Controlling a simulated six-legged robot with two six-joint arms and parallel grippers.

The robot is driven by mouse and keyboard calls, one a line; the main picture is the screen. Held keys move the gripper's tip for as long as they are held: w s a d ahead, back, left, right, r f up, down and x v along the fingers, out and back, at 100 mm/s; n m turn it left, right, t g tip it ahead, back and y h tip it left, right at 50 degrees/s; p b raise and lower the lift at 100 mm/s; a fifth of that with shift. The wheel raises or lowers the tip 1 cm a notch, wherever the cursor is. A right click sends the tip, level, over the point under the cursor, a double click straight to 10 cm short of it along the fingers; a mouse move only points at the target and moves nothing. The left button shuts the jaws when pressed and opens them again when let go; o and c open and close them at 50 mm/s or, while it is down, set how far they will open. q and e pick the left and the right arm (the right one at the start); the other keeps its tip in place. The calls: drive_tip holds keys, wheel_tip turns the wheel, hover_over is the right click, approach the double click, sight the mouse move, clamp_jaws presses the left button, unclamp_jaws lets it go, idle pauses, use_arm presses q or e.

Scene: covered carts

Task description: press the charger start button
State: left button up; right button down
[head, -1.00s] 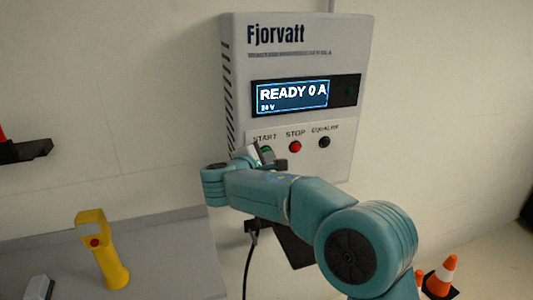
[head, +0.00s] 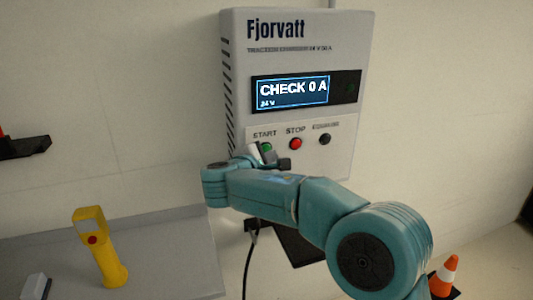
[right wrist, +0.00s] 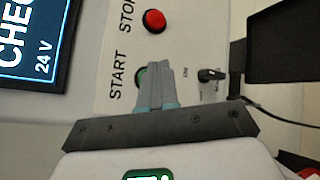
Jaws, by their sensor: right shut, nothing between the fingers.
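The grey Fjorvatt charger (head: 300,60) hangs on the wall, and its display (head: 292,93) reads "CHECK 0 A" and "24 V". The green start button (head: 267,147) is at the left of the button row; in the right wrist view the start button (right wrist: 140,77) is partly hidden behind the fingers. My right gripper (head: 259,151) is shut and empty, with its fingertips at the start button. It also shows in the right wrist view (right wrist: 154,66). I cannot tell whether the tips touch the button. My left gripper is not in view.
The red stop button (head: 295,144) and the black equalise button (head: 324,139) sit to the right of start. A yellow handheld device (head: 108,255) stands on the grey shelf at the left. An orange cone (head: 445,272) is at the lower right. A black cable hangs below the charger.

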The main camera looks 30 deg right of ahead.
drive_tip(key=s+b, duration=0.1)
drive_tip(key=s, duration=0.1)
drive_tip(key=s+a+b, duration=0.1)
drive_tip(key=s+b, duration=0.1)
drive_tip(key=shift+s+a+b, duration=0.1)
drive_tip(key=shift+s+b, duration=0.2)
drive_tip(key=shift+s, duration=0.1)
idle(0.8)
